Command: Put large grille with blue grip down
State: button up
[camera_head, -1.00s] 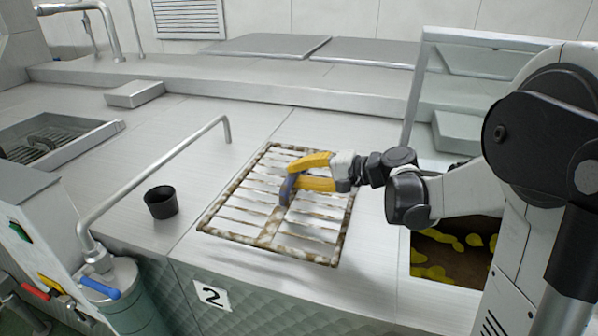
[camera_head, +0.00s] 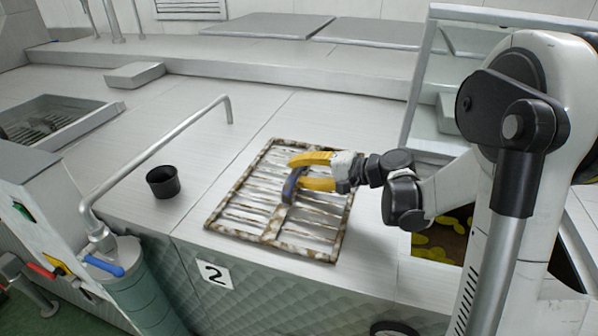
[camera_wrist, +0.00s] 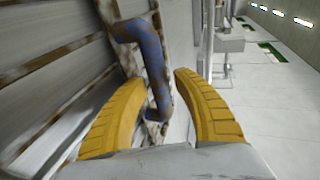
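The large grille (camera_head: 272,243), a rusty brown-and-white rectangular frame with slats, lies flat on or very close to the pale counter near its front edge. Its blue grip (camera_head: 291,186) rises from the middle of it. My gripper (camera_head: 294,174), with two yellow fingers, is at the blue grip, one finger on each side. The wrist view shows the blue grip (camera_wrist: 152,60) between the fingertips, with a narrow gap to the right finger. The fingers look slightly apart around it. Any gap under the grille is hard to see.
A black cup (camera_head: 163,182) stands left of the grille, beside a bent metal rail (camera_head: 150,160). An opening with yellow pieces (camera_head: 436,240) is at the right. A number 2 plate (camera_head: 215,274) is on the counter's front. The counter behind the grille is clear.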

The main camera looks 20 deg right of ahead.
jog(key=v, duration=1.1)
jog(key=shift+d+r, duration=0.1)
jog(key=shift+d, duration=0.05)
jog(key=shift+s+r, duration=0.1)
jog(key=shift+s, duration=0.2)
jog(key=s+a+n+g+h, duration=0.1)
jog(key=s+a, duration=0.1)
jog(key=s+a+f+g+h, duration=0.1)
jog(key=s+a, duration=0.2)
jog(key=s+a+f+n+g+h, duration=0.1)
jog(key=s+a+h, duration=0.1)
jog(key=shift+s+a+f+n, duration=0.1)
jog(key=shift+s+a+n, duration=0.05)
jog(key=shift+a+n, duration=0.15)
jog(key=s+h, duration=0.1)
jog(key=s, duration=0.1)
jog(key=s+n+h, duration=0.1)
jog(key=s, duration=0.1)
jog(key=s+a+f+n+h, duration=0.1)
jog(key=shift+s, duration=0.4)
jog(key=s+n+h, duration=0.1)
jog(key=s+d+n+h, duration=0.1)
jog(key=s, duration=0.2)
jog(key=shift+s+d+f+n+h, duration=0.1)
jog(key=shift+s+d+n+h, duration=0.2)
jog(key=shift+n+h, duration=0.1)
jog(key=shift+s+d+n+t, duration=0.2)
jog(key=shift+n+t, duration=0.1)
